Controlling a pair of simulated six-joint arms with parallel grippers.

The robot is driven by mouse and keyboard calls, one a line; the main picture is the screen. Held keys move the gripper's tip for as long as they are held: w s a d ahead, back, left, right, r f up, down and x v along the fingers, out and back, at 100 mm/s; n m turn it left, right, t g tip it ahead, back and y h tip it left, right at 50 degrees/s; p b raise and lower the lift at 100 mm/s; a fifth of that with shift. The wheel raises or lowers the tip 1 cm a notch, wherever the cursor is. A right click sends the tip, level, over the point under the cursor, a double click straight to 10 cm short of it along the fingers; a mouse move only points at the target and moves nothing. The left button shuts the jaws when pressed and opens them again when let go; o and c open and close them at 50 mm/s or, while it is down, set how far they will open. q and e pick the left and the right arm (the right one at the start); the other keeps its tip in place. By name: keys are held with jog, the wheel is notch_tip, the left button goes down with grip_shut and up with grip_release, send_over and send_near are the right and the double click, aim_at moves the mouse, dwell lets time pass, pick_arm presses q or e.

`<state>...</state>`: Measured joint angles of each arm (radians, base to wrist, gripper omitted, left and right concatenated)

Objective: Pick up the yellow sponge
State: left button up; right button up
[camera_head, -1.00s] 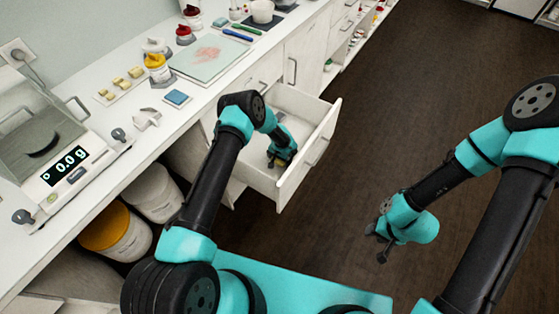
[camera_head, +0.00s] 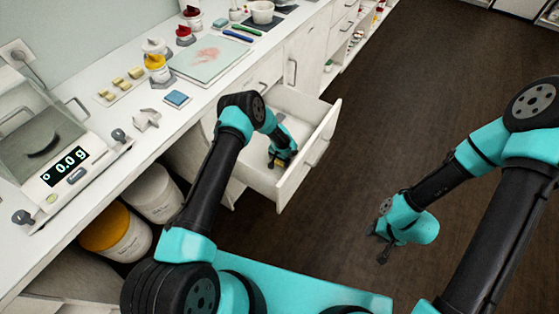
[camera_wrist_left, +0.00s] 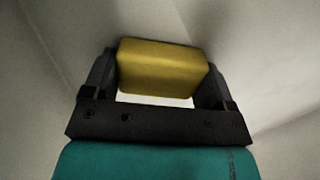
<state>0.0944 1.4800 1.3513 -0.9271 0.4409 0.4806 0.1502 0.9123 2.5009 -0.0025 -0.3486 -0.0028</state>
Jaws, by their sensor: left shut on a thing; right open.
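The yellow sponge (camera_wrist_left: 160,68) is a small block held between the two fingers of my left gripper in the left wrist view. My left gripper (camera_head: 281,163) is shut on it, inside or just over the open white drawer (camera_head: 318,152). In the head view only a small bit of the sponge shows under the gripper. I cannot tell whether the sponge touches the drawer floor. My right gripper (camera_head: 382,247) is open and empty, hanging over the dark floor to the right of the drawer.
The white counter holds a scale (camera_head: 62,160), a blue sponge-like block (camera_head: 177,98), a board (camera_head: 208,57), a tray with small yellow pieces (camera_head: 122,85) and several jars. Tubs (camera_head: 122,232) stand under the counter. The floor on the right is clear.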

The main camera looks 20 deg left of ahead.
pick_arm(q)
notch_tip(320, 180, up, 10)
dwell(0.6)
